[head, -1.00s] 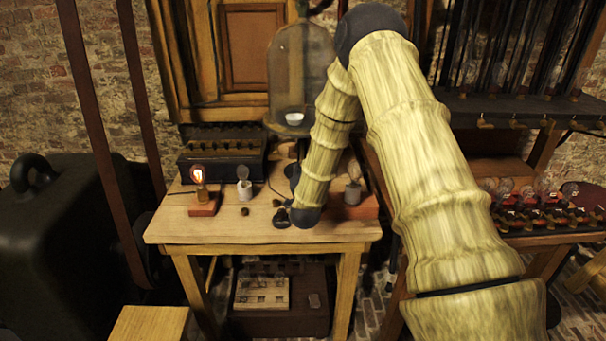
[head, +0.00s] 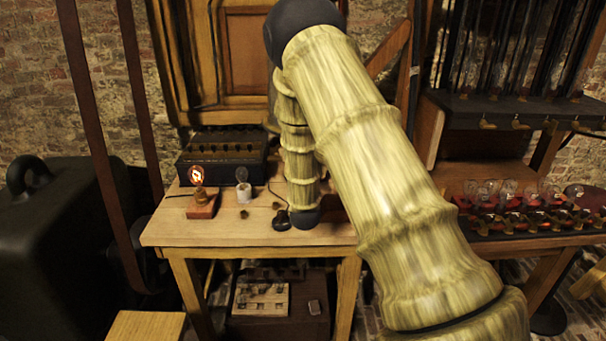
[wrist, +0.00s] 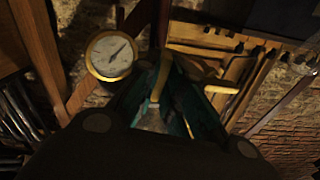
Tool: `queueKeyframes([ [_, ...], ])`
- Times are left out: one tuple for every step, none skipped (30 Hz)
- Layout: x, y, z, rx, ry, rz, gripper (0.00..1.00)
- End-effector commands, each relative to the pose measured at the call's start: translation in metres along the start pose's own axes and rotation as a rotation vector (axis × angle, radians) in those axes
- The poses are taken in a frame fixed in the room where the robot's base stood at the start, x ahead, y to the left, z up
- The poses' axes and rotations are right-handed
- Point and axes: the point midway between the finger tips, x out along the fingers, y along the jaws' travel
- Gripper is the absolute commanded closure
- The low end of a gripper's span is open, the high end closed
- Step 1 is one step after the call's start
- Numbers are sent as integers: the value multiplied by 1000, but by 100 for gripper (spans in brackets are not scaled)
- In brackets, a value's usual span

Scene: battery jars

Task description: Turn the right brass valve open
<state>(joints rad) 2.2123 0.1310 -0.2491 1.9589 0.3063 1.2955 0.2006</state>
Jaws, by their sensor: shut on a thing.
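In the wrist view my gripper (wrist: 172,112) has its two teal fingers closed around a narrow brass-coloured piece (wrist: 164,78), which looks like a valve handle. The fingers and the dim light hide most of it, so how far it is turned cannot be told. Another brass-coloured piece (wrist: 221,89) shows just right of the fingers. A round brass-rimmed gauge (wrist: 111,55) with a white face is to the left, its needle pointing up and right. In the head view my arm hides the valves, and my gripper cannot be made out there.
The wooden table (head: 220,232) bears a lit lamp (head: 198,178), an unlit bulb on a white base (head: 243,187) and a dark box (head: 222,156). A rack with several bulbs (head: 525,205) stands right. A black case (head: 60,240) stands at far left.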

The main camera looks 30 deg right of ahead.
Motion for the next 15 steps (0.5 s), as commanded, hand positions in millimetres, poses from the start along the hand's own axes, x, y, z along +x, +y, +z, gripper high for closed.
queueKeyframes([
  [-2, 1, 4, -29, -6, 1, 100],
  [-2, 1, 4, -46, -6, 1, 100],
  [-2, 1, 4, -67, -7, 0, 100],
  [-2, 1, 4, -82, -7, 0, 100],
  [-2, 1, 4, -95, -7, 1, 100],
  [-2, 1, 4, -110, -7, 1, 100],
  [-2, 1, 4, -120, -7, 1, 100],
  [-2, 1, 4, -130, -7, 1, 100],
  [-2, 1, 4, -141, -7, 1, 100],
  [-2, 1, 4, -148, -7, 1, 100],
  [-2, 1, 4, -154, -7, 1, 100],
  [-2, 1, 4, -161, -7, 1, 100],
  [-2, 1, 4, -165, -7, 1, 100],
  [-2, 1, 4, -169, -7, 1, 100],
  [-2, 1, 4, -172, -7, 1, 100],
])
